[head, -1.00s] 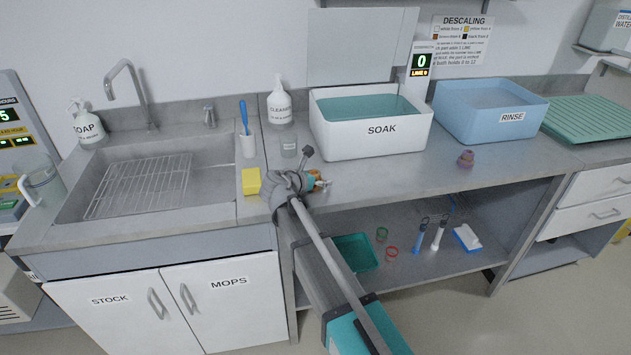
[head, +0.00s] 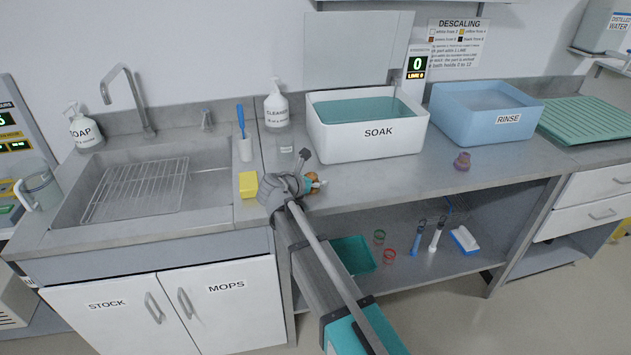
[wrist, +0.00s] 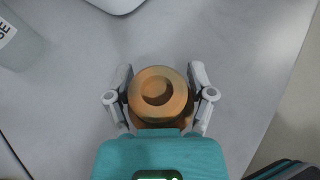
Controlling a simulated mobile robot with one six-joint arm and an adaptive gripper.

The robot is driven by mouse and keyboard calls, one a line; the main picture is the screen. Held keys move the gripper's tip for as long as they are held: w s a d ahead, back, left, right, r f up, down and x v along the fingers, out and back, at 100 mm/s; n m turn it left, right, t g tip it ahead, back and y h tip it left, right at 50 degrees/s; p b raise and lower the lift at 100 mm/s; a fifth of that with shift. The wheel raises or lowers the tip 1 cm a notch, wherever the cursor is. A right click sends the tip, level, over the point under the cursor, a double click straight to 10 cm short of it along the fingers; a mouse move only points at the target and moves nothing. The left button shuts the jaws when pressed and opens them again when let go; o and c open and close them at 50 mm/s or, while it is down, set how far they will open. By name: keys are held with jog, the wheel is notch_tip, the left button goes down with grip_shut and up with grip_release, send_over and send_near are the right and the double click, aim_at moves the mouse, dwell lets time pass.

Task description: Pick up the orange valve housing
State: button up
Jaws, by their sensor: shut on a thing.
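The orange valve housing (wrist: 158,92) sits between the two fingers of my gripper (wrist: 160,100) in the wrist view, with a finger against each side. It is a round orange-brown piece with a darker hollow in its top. In the head view only a small part of the orange housing (head: 312,177) shows beside my gripper (head: 316,185), at the counter near the yellow sponge. My wrist hides most of it. I cannot tell whether it touches the counter or is just above it.
A yellow sponge (head: 249,184) lies left of my wrist. The white SOAK bath (head: 365,145) and blue RINSE bath (head: 480,125) stand behind to the right. A purplish part (head: 462,162) stands on the counter. The counter's middle front is clear.

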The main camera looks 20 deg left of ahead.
jog(key=shift+r, duration=0.15)
jog(key=shift+r+p, duration=0.4)
jog(key=shift+p, duration=0.15)
grip_shut()
jog(key=shift+r+p, duration=0.65)
jog(key=s+d+r+p, duration=0.6)
jog(key=s+r+p, duration=0.4)
jog(key=s, duration=0.2)
jog(key=shift+s+d+r, duration=0.15)
jog(key=shift+s+r, duration=0.1)
